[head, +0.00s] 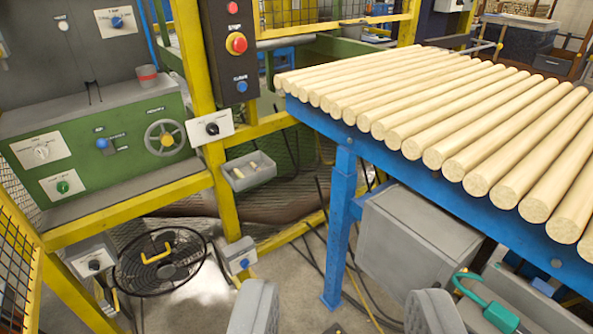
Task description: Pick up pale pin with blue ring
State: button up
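A small grey open bin (250,182) hangs at the yellow frame, left of centre. A few small pale pieces (239,173) lie in it; they may be pins, but they are too small to show any blue ring. I cannot pick out a pale pin with a blue ring for certain. My gripper (343,310) shows as two grey fingers at the bottom edge, wide apart, with nothing visible between them. It is open, and the bin is above and left of it in the picture.
A blue-framed table (343,200) carries a row of pale round wood bars (470,125) at right. A grey box (415,240) and green padlock-like piece (487,305) are below it. Yellow posts (215,130), a green control panel (120,145) and a black round wire guard (160,262) stand left.

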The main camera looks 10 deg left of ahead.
aim_at(252, 164)
jog(key=z, duration=1.75)
jog(key=i, duration=1.4)
jog(key=u, duration=3)
jog(key=i, duration=1)
jog(key=u, duration=0.1)
